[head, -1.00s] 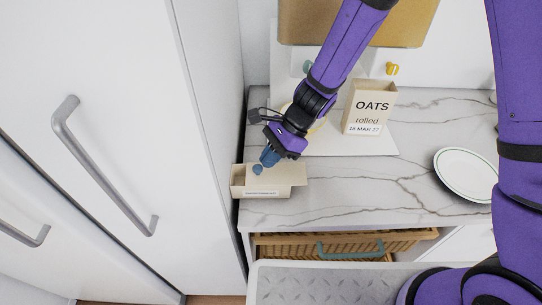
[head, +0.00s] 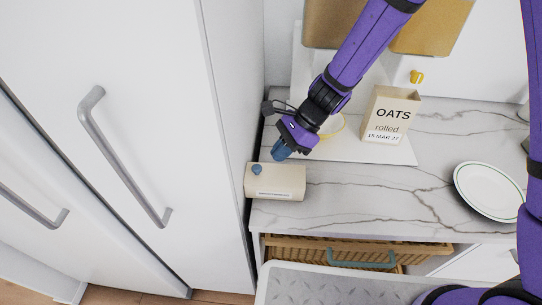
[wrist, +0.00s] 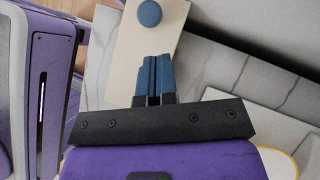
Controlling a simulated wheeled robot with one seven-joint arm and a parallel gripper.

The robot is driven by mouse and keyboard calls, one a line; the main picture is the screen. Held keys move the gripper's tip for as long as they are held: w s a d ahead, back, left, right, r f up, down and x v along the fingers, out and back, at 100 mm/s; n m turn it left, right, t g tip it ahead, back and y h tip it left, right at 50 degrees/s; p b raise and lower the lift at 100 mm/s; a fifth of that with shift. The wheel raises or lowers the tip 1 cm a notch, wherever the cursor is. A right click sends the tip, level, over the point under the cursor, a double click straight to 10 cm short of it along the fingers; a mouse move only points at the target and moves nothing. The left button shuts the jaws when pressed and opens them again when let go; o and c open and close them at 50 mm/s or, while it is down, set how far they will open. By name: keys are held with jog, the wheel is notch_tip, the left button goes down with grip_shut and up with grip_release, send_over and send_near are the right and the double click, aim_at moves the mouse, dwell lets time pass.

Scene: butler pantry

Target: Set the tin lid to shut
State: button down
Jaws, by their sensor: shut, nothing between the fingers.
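The tin (head: 274,187) is a cream box with a small label on its front, near the left front corner of the marble counter. Its lid (head: 284,172) lies flat over the top, with a round blue knob (head: 257,169) at the left. The lid looks closed in the head view. My gripper (head: 279,154) is shut and empty, just behind the tin's back edge. In the wrist view the shut blue fingers (wrist: 153,78) overlap the cream lid (wrist: 125,62), below the knob (wrist: 149,13). I cannot tell whether they touch it.
An oats box (head: 388,118) stands behind on a white board (head: 370,151), beside a yellow-rimmed bowl (head: 333,128). A plate (head: 489,190) lies to the right. A wicker drawer (head: 410,245) is partly open below. A tall white cabinet stands close at left.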

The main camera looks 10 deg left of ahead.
jog(key=w+d+r+n+t+h, duration=0.15)
jog(key=d+r+n, duration=0.25)
jog(key=d+r, duration=1.2)
jog(key=s+d+r+n+t+h, duration=0.5)
jog(key=s+d+r+n+t, duration=0.2)
jog(key=s+d+r, duration=0.8)
jog(key=s+d+n, duration=0.1)
jog(key=d, duration=0.3)
jog(key=shift+s, duration=0.3)
